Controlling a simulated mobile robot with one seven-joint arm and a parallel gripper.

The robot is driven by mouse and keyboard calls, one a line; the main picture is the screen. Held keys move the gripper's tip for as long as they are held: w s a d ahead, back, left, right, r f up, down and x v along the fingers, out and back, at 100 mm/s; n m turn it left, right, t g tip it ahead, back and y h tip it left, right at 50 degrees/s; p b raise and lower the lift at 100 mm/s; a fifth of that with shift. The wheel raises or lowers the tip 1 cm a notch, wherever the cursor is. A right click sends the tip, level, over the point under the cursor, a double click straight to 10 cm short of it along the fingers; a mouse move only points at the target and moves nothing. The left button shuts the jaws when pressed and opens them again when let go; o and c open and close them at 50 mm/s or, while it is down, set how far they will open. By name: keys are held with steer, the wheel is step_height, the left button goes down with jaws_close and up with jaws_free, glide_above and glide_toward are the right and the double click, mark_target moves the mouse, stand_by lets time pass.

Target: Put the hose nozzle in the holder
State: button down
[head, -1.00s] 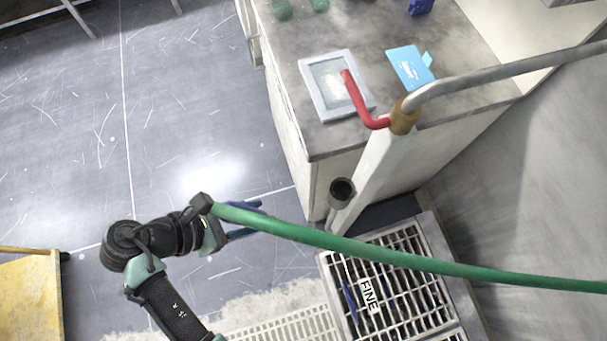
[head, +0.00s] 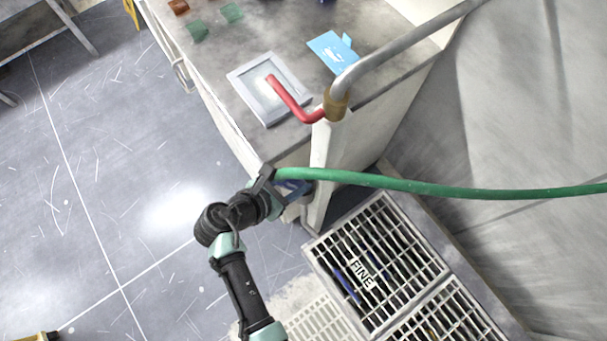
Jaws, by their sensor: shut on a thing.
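The green hose (head: 430,188) runs from the right edge of the head view to a dark block at my wrist. My gripper (head: 296,189), with blue fingers, is shut on the hose nozzle at this end. The nozzle itself is mostly hidden by the hose and wrist. The holder (head: 307,194), a grey tube on the side of the pale post, is right by my fingertips and partly covered by them and the hose. I cannot tell whether the nozzle is above the holder, touching it or inside it.
A metal pipe (head: 400,45) with a red lever (head: 290,101) rises beside the counter (head: 215,58). A grey framed tray (head: 250,92) and a blue card (head: 333,52) lie on the counter. A grated rack (head: 330,262) labelled FINE stands below. Open floor lies left.

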steer(key=shift+w+d+f, duration=0.15)
steer(key=shift+d+f, duration=0.05)
steer(key=shift+f, duration=0.15)
steer(key=shift+w+d+r+p, duration=0.2)
steer(key=shift+r+p, duration=0.2)
steer(key=shift+p, duration=0.3)
steer(key=shift+w+d+r+g+y+p, duration=0.1)
steer(key=shift+w+d+g+y+p, duration=0.25)
steer(key=shift+g+y+p, duration=0.25)
steer(key=shift+w+d+r+g+y+p, duration=0.1)
steer(key=shift+w+d+g+y+p, duration=0.25)
steer(key=shift+g+y+p, duration=0.25)
step_height(320, 180, down, 4)
steer(key=shift+s+a+r+b, duration=0.15)
steer(key=shift+r+b, duration=0.1)
steer(key=shift+b, duration=0.25)
steer(key=shift+c, duration=2.1)
jaws_free()
steer(key=shift+f, duration=0.1)
